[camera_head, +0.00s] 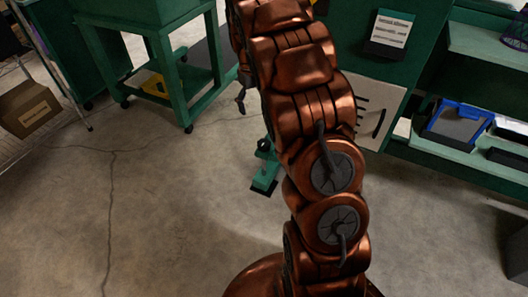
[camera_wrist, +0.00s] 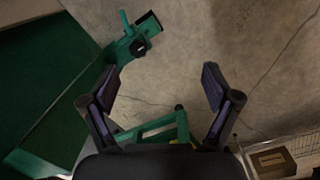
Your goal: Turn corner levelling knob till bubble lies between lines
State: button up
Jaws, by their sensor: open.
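My gripper (camera_wrist: 160,88) is open in the wrist view, its two dark fingers wide apart with only bare floor between them. A green corner bracket with a dark round knob (camera_wrist: 140,47) shows beyond the fingers, up and left of the gap; nothing touches it. In the head view a similar dark knob (camera_head: 263,145) sits above a green foot (camera_head: 265,185) just left of my copper arm. The arm hides most of what lies behind it. I cannot make out a bubble or level lines in either view.
A green wheeled stand (camera_head: 185,60) is at the back left, and a cardboard box (camera_head: 27,108) sits on a wire rack at far left. A green shelf with a blue-edged tray (camera_head: 458,125) is at right. The cracked concrete floor at front left is clear.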

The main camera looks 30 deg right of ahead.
jog(key=n+b, duration=0.1)
jog(key=b, duration=1)
send_over(264, 142)
jog(key=shift+t+y, duration=0.3)
jog(key=shift+t, duration=0.1)
notch_tip(264, 142, down, 26)
jog(key=shift+s+f+b, duration=0.1)
jog(key=shift+f+b, duration=1.35)
jog(key=shift+f, duration=2.4)
jog(key=c, duration=1.1)
